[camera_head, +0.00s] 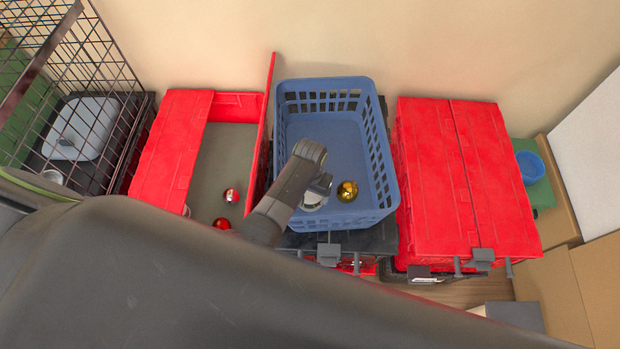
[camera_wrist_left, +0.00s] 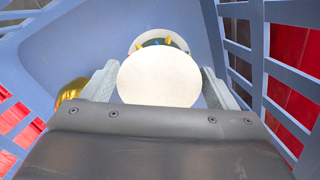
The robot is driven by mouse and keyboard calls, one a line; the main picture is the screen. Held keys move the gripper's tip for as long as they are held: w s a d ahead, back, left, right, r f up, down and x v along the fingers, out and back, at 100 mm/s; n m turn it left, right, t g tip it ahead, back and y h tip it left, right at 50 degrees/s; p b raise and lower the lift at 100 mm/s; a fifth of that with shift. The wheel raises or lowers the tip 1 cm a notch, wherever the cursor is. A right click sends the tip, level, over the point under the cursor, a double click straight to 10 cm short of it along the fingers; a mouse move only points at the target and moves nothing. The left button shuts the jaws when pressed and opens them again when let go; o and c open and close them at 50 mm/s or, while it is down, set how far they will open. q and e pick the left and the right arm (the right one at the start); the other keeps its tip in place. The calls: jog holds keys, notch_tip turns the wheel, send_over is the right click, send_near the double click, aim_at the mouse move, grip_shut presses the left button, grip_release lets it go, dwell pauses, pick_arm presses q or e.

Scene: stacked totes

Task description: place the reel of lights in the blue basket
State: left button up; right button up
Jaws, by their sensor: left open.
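The blue basket (camera_head: 384,217) stands on a dark tote between two red totes. The reel of lights (camera_wrist_left: 160,79) shows in the left wrist view as a pale round disc with small coloured bulbs behind it. It is inside the basket, and part of its white side shows in the head view (camera_head: 309,202). My left gripper (camera_head: 319,186) reaches into the near left part of the basket. Its fingers (camera_wrist_left: 160,88) are open, one on each side of the reel. My arm hides part of the reel in the head view.
A gold ball (camera_head: 347,191) lies in the basket, right of the gripper in the head view. An open red tote (camera_head: 170,150) at left holds red balls (camera_head: 231,195). A closed red tote (camera_head: 440,170) stands at right. A wire cage (camera_head: 85,60) is far left.

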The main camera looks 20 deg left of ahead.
pick_arm(q)
notch_tip(320, 180, up, 10)
jog(key=shift+r+p, duration=0.2)
jog(key=shift+p, duration=0.3)
dwell(0.3)
